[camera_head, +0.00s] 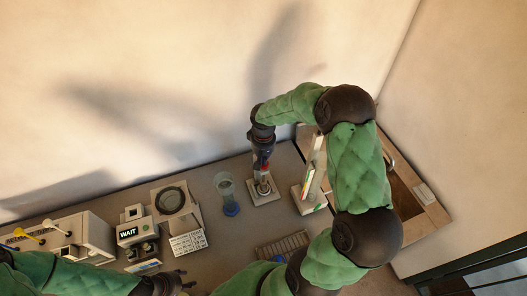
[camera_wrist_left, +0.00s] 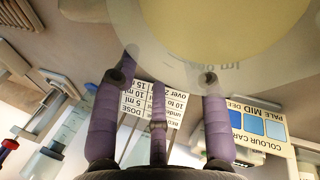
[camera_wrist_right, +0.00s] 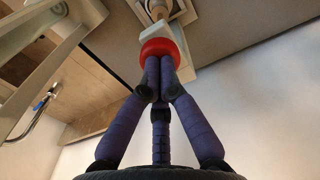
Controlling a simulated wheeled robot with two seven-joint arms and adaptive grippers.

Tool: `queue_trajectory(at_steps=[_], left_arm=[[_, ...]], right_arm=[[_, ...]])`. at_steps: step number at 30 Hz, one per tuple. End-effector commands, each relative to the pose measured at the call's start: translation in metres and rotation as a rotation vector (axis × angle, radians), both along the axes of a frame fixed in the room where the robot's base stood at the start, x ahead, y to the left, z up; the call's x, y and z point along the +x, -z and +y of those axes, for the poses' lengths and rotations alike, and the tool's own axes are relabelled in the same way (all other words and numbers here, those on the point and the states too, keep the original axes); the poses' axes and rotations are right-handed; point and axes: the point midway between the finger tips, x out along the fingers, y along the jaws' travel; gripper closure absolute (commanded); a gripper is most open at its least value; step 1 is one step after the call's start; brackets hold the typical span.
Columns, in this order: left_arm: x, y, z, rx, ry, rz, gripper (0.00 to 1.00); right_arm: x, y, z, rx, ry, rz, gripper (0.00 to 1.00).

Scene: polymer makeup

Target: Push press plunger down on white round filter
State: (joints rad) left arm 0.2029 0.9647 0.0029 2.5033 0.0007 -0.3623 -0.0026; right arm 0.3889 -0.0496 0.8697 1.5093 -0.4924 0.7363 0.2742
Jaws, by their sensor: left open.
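The press (camera_head: 264,189) stands on the counter on a pale square base, with a red plunger knob (camera_wrist_right: 160,50) on top. My right gripper (camera_head: 264,158) is above the press. In the right wrist view my right gripper (camera_wrist_right: 158,75) has its fingers together, with the tips at the red knob; they look in contact with it. The white round filter cannot be made out; the press hides its own inside. My left gripper (camera_head: 180,283) is low at the bottom edge of the head view. In the left wrist view my left gripper (camera_wrist_left: 166,75) has its fingers spread apart.
A clear cylinder with a blue foot (camera_head: 231,209) stands left of the press, a white upright stand (camera_head: 309,198) right of it. Further left are the WAIT device (camera_head: 134,232) and a dose card (camera_head: 187,243). A vessel with yellow contents (camera_wrist_left: 215,30) is close to my left wrist camera.

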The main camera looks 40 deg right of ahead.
Motion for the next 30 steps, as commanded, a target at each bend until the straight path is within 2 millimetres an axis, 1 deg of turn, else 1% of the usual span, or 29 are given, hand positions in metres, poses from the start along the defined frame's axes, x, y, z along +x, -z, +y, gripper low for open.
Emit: queue_trajectory(at_steps=[10,14,17,30], left_arm=[[0.000,-0.001,0.000,0.000,0.000,-0.001,0.55],[0.001,-0.002,0.000,0.000,-0.001,-0.002,0.55],[0.001,-0.006,0.000,0.000,0.000,-0.002,0.55],[0.001,-0.029,0.000,0.000,0.000,-0.002,0.55]], right_arm=[[-0.001,0.001,0.001,0.002,-0.001,0.004,1.00],[-0.001,-0.001,0.001,0.002,-0.001,0.004,1.00],[-0.001,-0.007,0.001,0.002,-0.001,0.004,1.00],[-0.001,-0.045,0.001,0.002,-0.001,0.005,1.00]])
